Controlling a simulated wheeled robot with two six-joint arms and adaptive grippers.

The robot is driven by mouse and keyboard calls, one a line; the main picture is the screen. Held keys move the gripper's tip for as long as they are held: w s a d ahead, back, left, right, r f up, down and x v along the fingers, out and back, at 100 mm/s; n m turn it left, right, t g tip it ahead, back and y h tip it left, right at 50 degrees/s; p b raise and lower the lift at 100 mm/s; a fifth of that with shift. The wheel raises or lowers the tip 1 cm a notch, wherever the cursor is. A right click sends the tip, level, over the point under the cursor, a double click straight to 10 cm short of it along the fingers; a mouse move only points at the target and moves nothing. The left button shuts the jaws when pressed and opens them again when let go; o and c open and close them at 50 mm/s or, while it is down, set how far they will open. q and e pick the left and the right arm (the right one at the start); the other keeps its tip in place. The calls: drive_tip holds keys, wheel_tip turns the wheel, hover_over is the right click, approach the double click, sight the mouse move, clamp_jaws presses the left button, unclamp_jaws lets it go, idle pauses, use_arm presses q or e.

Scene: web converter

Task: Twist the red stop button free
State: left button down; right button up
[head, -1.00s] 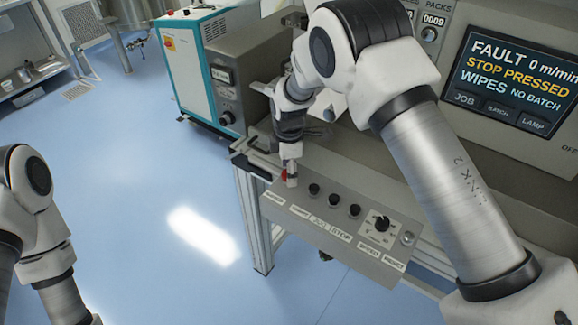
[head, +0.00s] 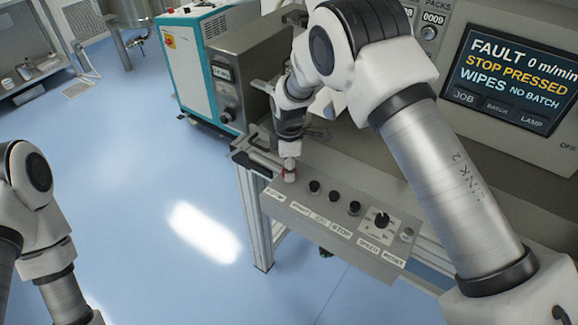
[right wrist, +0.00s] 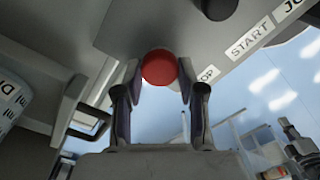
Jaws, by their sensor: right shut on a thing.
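The red stop button (right wrist: 160,67) sits at the left end of the sloping grey control panel (head: 325,224). In the right wrist view its round red cap lies between the two fingertips. My right gripper (right wrist: 159,84) is shut on the button, one finger on each side. The screen (head: 512,80) reads "FAULT", "STOP PRESSED" and "0 m/min". My left arm is at the left edge; its gripper is outside the picture.
Several black buttons (head: 333,197) and a black rotary knob (head: 382,220) stand to the right of the red button. A teal and white cabinet (head: 192,70) is behind. The blue floor (head: 130,180) at left is open.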

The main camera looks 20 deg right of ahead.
drive_tip(key=shift+s+f+m+p, duration=0.1)
drive_tip(key=shift+m+p, duration=0.05)
drive_tip(key=shift+m, duration=1.3)
drive_tip(key=shift+s+f+m+p, duration=0.1)
drive_tip(key=shift+m+p, duration=0.05)
drive_tip(key=shift+m, duration=1.3)
drive_tip(key=o, duration=1.1)
drive_tip(key=shift+o, duration=0.2)
drive_tip(key=shift+w, duration=0.15)
drive_tip(key=shift+r, duration=0.3)
wheel_tip(320, 180, up, 11)
drive_tip(key=shift+r, duration=0.2)
